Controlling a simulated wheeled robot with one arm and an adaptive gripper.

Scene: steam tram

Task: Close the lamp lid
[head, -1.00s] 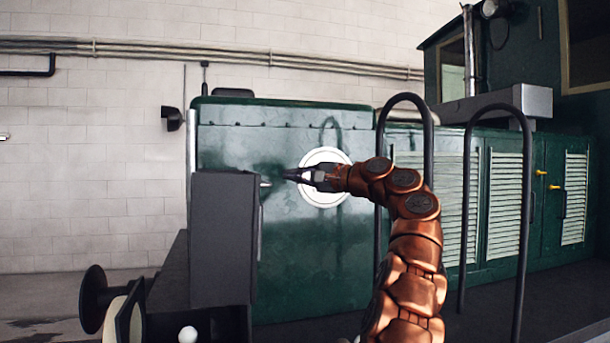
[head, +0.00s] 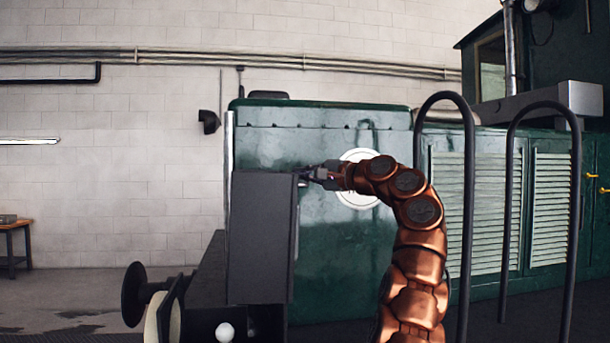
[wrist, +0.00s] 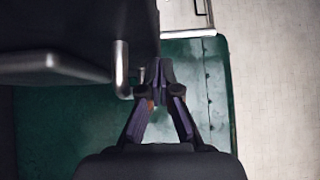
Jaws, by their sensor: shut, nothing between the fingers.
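A dark grey box-like panel (head: 262,238), which may be the lamp lid, stands upright in front of the green tram body. A small metal handle (head: 303,183) sits at its right edge; the handle also shows in the wrist view (wrist: 122,70). My gripper (head: 305,174) is shut and empty, its tips at the panel's upper right edge beside the handle. In the wrist view my gripper (wrist: 160,72) is just right of the handle; I cannot tell if they touch. A round white disc (head: 352,194) on the green front is partly hidden by my arm.
Two dark hoop handrails (head: 468,210) (head: 572,210) stand right of my arm. The green tram body (head: 330,270) lies behind the panel. A round dark buffer (head: 134,294) and a white ball (head: 225,332) are low at left. The floor at far left has free room near a small table (head: 15,224).

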